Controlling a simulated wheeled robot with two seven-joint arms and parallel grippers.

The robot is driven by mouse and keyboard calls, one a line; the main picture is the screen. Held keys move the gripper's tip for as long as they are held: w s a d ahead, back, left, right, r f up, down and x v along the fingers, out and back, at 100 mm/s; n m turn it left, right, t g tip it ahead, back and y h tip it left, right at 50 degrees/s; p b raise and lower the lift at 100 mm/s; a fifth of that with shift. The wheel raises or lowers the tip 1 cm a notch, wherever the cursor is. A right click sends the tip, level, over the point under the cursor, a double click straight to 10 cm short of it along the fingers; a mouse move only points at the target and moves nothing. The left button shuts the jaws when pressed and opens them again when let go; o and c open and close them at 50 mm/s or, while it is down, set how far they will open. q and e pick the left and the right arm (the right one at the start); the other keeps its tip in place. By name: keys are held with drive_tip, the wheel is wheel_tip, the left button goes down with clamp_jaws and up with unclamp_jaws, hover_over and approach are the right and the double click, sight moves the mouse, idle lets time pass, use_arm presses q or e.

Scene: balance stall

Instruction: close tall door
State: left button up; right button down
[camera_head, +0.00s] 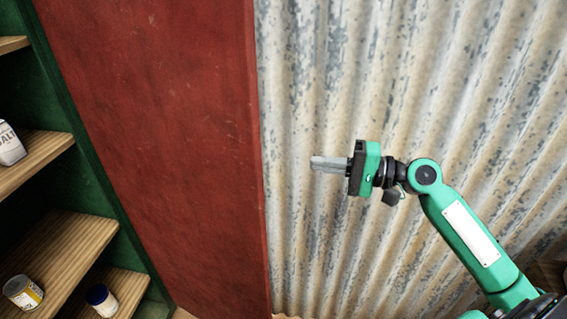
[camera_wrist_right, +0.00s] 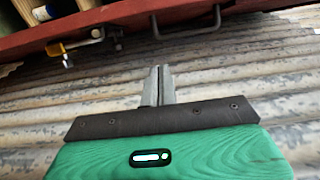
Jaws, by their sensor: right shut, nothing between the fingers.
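The tall door (camera_head: 160,130) is a red panel standing open beside the green cabinet (camera_head: 105,215); its free edge is toward the right. In the right wrist view a red board (camera_wrist_right: 130,22), apparently the door, crosses the top, with a dark metal handle (camera_wrist_right: 188,34) and a small brass-coloured latch piece (camera_wrist_right: 56,48). My right gripper (camera_head: 314,163) is right of the door's free edge, pointing left, and looks apart from it. Its fingers (camera_wrist_right: 157,72) are shut together with nothing between them. My left gripper is out of view.
Open wooden shelves (camera_head: 70,245) at left hold a white salt container (camera_head: 10,145), a yellow-labelled can (camera_head: 23,292) and a blue-lidded jar (camera_head: 102,300). A worn corrugated metal wall (camera_head: 340,240) stands behind my right arm.

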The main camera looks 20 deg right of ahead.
drive_tip(key=w+a+p, duration=0.3)
drive_tip(key=a+p, duration=0.3)
drive_tip(key=a, duration=0.5)
drive_tip(key=shift+w+p, duration=0.25)
drive_tip(key=shift+p, duration=0.1)
drive_tip(key=shift+a, duration=0.1)
